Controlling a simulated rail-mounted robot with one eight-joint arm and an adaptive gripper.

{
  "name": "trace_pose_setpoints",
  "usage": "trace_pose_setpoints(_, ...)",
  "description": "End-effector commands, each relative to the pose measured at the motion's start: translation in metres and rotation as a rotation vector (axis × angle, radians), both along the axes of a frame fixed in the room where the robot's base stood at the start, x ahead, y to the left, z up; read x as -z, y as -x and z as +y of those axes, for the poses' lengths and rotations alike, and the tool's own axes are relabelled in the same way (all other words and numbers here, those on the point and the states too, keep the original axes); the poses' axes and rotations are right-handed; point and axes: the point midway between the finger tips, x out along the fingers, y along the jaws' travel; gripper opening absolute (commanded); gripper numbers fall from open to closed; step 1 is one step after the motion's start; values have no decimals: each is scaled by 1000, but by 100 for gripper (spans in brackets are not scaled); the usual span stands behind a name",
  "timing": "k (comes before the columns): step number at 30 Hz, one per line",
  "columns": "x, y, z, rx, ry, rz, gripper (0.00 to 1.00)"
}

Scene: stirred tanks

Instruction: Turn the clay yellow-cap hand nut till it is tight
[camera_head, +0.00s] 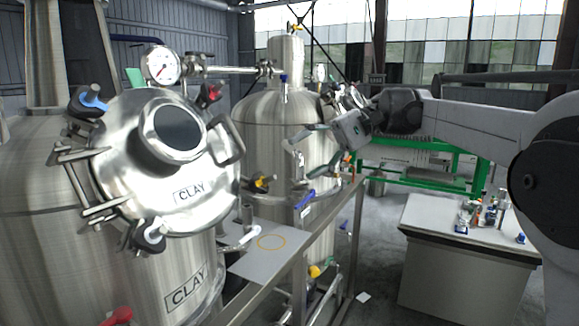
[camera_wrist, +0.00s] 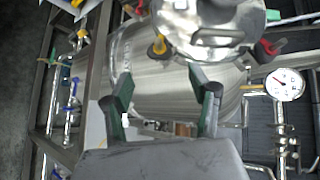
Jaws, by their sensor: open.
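The clay tank (camera_head: 185,290) stands at the left with its round steel lid (camera_head: 180,200) marked CLAY. The yellow-cap hand nut (camera_head: 261,183) is at the lid's right edge. In the wrist view the yellow cap (camera_wrist: 157,46) shows at the lid's rim (camera_wrist: 205,42), just above the space between the fingertips. My gripper (camera_head: 314,150) is open and empty, apart from the nut, to its upper right in the head view. In the wrist view my gripper (camera_wrist: 160,76) shows two spread fingers. How tight the nut is cannot be told.
A pressure gauge (camera_head: 160,65) stands behind the lid. Another steel tank (camera_head: 275,125) is behind. A workbench (camera_head: 460,265) with small items stands right.

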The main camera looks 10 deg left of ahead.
Motion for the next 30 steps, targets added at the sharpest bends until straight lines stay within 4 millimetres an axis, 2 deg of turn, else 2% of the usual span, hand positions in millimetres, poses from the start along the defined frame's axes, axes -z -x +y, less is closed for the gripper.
trace_pose_setpoints(7, -5, -6, -9, 0, 0, -1, 56)
trace_pose_setpoints(14, -5, -5, -9, -1, 0, -1, 56)
trace_pose_setpoints(18, -10, 1, 0, -9, 14, -55, 56)
trace_pose_setpoints(23, -26, 24, 28, -71, 77, -310, 56)
trace_pose_setpoints(27, -43, 48, 44, -208, 164, -652, 56)
trace_pose_setpoints(30, -57, 62, 47, -343, 221, -892, 56)
